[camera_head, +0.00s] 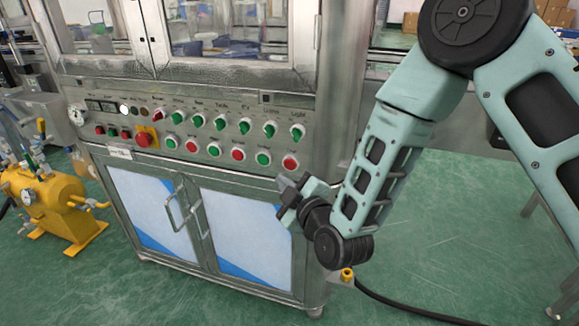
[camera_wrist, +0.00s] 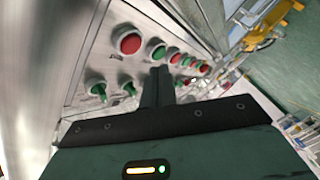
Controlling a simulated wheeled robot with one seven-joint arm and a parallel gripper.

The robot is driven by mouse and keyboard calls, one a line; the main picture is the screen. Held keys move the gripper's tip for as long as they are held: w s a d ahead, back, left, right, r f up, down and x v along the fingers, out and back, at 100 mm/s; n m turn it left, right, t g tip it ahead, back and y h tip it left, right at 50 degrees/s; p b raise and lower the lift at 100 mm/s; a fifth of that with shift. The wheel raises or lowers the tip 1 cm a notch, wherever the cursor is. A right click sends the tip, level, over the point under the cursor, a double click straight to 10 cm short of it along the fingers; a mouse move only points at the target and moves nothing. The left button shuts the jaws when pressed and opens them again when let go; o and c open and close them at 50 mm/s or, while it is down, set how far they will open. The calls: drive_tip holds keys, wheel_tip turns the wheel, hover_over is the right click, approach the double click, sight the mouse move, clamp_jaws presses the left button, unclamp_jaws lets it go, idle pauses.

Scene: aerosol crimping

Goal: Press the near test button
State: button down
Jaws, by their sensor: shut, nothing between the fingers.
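The control panel (camera_head: 250,125) on the front of the metal machine carries a row of green knobs (camera_head: 269,129) above a row of alternating green and red round buttons. The rightmost buttons in the head view are a red one (camera_head: 290,163) and a green one (camera_head: 263,157). I cannot tell from the small labels which is the near test button. My gripper (camera_head: 287,186) is shut and empty, just below the right end of the button row. In the wrist view its fingers (camera_wrist: 157,72) point at the panel, below a green button (camera_wrist: 157,49) and a red button (camera_wrist: 130,42).
Cabinet doors with metal handles (camera_head: 176,210) lie below the panel. A red emergency button on a yellow plate (camera_head: 145,138) is at the panel's left. A yellow tank (camera_head: 48,205) stands on the floor at left. A dark hose (camera_head: 400,309) runs along the floor at right.

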drive_tip(key=shift+s+a, duration=0.2)
drive_tip(key=shift+s, duration=0.3)
drive_tip(key=shift+s+a, duration=0.15)
drive_tip(key=shift+s, duration=0.35)
drive_tip(key=s+d+r+m+g+h, duration=0.1)
drive_tip(key=s+r+m+g+h, duration=0.15)
drive_tip(key=s+g, duration=0.85)
drive_tip(key=s+d+r+m+g+h, duration=0.2)
drive_tip(key=s+d, duration=0.4)
drive_tip(key=s, duration=0.3)
drive_tip(key=s+d+r+m+g+h, duration=0.2)
drive_tip(key=s+d+m+h, duration=0.1)
drive_tip(key=s+d, duration=0.5)
wheel_tip(320, 180, up, 17)
drive_tip(key=a+p, duration=0.1)
drive_tip(key=p, duration=1.7)
drive_tip(key=shift+s+a, duration=0.15)
drive_tip(key=shift+a, duration=0.15)
drive_tip(key=shift+r+y, duration=0.1)
drive_tip(key=shift+y, duration=0.15)
